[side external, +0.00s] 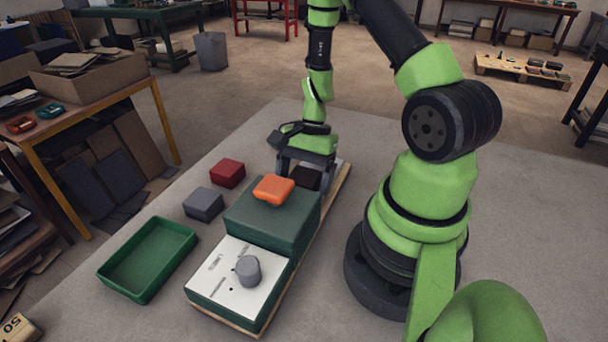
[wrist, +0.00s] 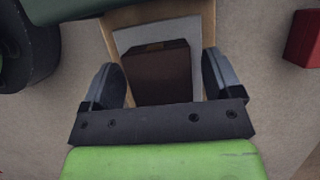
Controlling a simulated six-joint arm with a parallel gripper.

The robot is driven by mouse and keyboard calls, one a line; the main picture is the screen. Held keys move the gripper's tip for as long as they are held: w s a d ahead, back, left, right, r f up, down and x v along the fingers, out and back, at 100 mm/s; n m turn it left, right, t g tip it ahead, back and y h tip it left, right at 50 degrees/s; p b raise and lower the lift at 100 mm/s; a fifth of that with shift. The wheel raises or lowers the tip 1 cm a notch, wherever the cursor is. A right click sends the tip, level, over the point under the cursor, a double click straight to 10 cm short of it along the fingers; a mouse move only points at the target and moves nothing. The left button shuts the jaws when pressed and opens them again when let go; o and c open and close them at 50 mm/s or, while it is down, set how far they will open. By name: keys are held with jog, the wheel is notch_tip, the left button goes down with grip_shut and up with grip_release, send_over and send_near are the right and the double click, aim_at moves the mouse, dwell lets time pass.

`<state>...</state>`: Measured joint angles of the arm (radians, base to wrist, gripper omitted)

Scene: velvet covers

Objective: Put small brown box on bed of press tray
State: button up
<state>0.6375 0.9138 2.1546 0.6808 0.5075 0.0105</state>
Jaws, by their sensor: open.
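The small brown box (wrist: 158,75) lies on a pale grey plate (wrist: 128,38) in the wrist view. The plate looks like the bed of the press and sits on a wooden base board. In the side view the dark brown box (side external: 306,179) shows partly behind the press's green body (side external: 268,222). My gripper (side external: 302,174) is low over that end of the press. Its fingers are open, one on each side of the box, with visible gaps in the wrist view.
An orange block (side external: 273,189) sits on the green body. A white panel (side external: 222,276) with a grey knob (side external: 248,270) is at the near end. A red block (side external: 227,173), a grey block (side external: 203,204) and an empty green tray (side external: 148,258) stand to the left.

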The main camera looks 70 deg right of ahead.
jog(key=shift+r, duration=0.1)
jog(key=v, duration=1.2)
jog(key=a+r+n+t+h, duration=0.25)
jog(key=a+r+n, duration=0.35)
jog(key=a+r, duration=0.3)
jog(key=s+a+r+n+t, duration=0.4)
jog(key=s+a+r+n, duration=0.2)
jog(key=a+r+n, duration=0.1)
jog(key=shift+s+n+t, duration=0.25)
jog(key=shift+n+t, duration=0.1)
jog(key=shift+n, duration=0.15)
jog(key=shift+a+r, duration=0.1)
jog(key=shift+r, duration=0.05)
jog(key=shift+c, duration=0.5)
